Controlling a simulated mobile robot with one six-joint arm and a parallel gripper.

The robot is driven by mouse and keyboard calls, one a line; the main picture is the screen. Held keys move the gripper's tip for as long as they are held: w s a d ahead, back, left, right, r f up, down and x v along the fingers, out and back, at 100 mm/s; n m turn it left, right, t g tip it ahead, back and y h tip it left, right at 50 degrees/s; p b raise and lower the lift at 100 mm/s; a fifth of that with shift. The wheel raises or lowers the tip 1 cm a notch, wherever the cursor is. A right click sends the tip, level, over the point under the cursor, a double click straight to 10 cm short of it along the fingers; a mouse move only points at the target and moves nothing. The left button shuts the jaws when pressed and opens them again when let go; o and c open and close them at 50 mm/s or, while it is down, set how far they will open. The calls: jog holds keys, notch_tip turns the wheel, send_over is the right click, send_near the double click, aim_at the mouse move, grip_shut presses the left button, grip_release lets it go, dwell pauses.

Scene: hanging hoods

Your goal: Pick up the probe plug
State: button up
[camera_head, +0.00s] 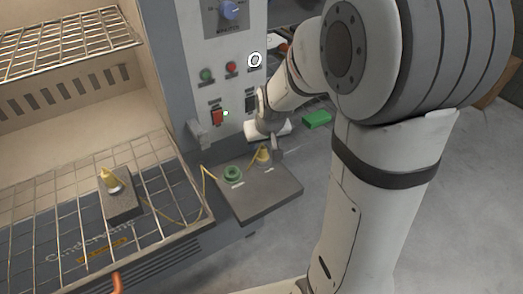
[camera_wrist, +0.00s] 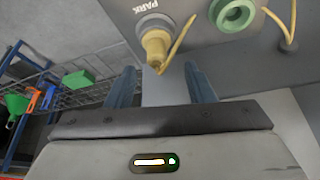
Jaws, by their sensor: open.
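The probe plug (camera_head: 263,155) is yellow and sits in the park holder on a small grey shelf (camera_head: 270,193). In the wrist view the yellow plug (camera_wrist: 156,44) stands in a pale ring beside the word PARK, with its thin yellow cable running off it. A green ring socket (camera_head: 232,174) lies left of it on the shelf; it also shows in the wrist view (camera_wrist: 233,12). My gripper (camera_head: 276,146) is at the plug's right in the head view. In the wrist view its blue-grey fingers (camera_wrist: 161,78) are apart and empty, with the plug just beyond their tips.
An open chamber with wire racks (camera_head: 60,225) stands at the left, holding a grey block (camera_head: 122,202) with a yellow probe. The control panel (camera_head: 228,80) rises behind the shelf. A green box (camera_head: 317,119) lies behind. Open floor (camera_head: 465,215) is at the right.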

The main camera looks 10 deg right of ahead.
jog(key=b+x, duration=0.1)
jog(key=x, duration=0.4)
jog(key=shift+d+f, duration=0.2)
jog(key=c, duration=0.8)
notch_tip(320, 180, up, 10)
jog(key=shift+r+p, duration=0.1)
jog(key=shift+p, duration=1.05)
notch_tip(320, 180, up, 5)
jog(key=p, duration=0.3)
send_over(263, 148)
jog(key=shift+w, duration=0.1)
